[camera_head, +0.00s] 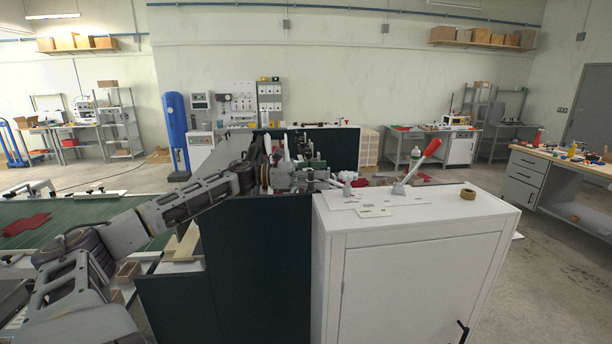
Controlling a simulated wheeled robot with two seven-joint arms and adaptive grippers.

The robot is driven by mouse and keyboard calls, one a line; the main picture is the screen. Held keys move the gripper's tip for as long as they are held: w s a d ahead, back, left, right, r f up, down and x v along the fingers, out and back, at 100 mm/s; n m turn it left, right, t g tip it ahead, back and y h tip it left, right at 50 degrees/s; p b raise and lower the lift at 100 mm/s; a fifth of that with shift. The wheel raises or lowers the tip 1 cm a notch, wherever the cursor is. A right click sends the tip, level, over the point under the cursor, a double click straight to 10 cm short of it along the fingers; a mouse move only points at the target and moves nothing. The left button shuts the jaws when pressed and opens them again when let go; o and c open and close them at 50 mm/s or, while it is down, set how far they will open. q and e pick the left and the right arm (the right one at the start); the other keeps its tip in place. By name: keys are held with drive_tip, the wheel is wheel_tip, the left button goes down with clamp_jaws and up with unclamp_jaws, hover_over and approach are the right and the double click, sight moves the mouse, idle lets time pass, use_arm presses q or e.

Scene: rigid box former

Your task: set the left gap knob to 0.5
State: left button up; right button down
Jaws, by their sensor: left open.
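My left arm comes in from the left and reaches over the dark green machine body (256,265). My left gripper (332,181) is open at the machine's top, close to the back left corner of the white cabinet. I cannot pick out the left gap knob or its scale; the parts around the gripper are small and crowded, and my arm covers some of them. I cannot tell whether the gripper touches anything. My right gripper is not in view.
The white cabinet (420,275) carries a lever with a red grip (432,149), a tape roll (468,194) and a small pale plate (374,212). A green table (75,222) with a red piece (26,225) lies at left.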

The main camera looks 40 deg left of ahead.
use_arm(q)
drive_tip(key=shift+v, duration=2)
